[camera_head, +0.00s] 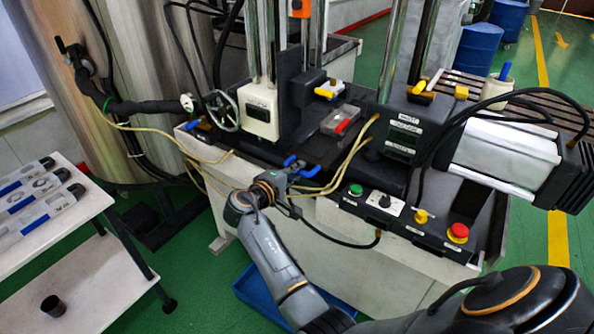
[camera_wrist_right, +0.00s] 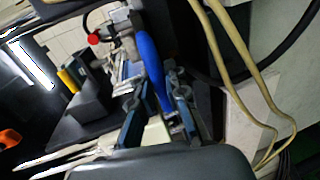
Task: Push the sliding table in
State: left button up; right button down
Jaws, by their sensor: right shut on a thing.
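The sliding table (camera_head: 312,146) is a dark plate at the front of the machine, below the white-fronted press head. A blue handle (camera_wrist_right: 149,62) is at its front edge; the handle also shows as blue parts by my fingers in the head view (camera_head: 291,160). My right gripper (camera_head: 299,169) reaches up to this edge from the front. In the wrist view its two fingers (camera_wrist_right: 158,108) are closed around the lower part of the blue handle. The exact contact is partly hidden. My left gripper is not in view.
Yellowish hoses (camera_head: 347,160) hang close to the right of my gripper. The control panel with a red emergency button (camera_head: 457,233) is further right. A grey mould with a red handle (camera_head: 343,125) sits behind.

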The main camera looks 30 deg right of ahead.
jog(key=x, duration=0.2)
jog(key=r+b+x, duration=0.1)
jog(key=x, duration=0.2)
jog(key=shift+d, duration=0.1)
jog(key=c, duration=1.3)
grip_release()
jog(key=shift+c, duration=0.2)
send_near(306, 160)
jog(key=x, duration=0.3)
jog(key=shift+s+f, duration=0.1)
jog(key=shift+f, duration=0.1)
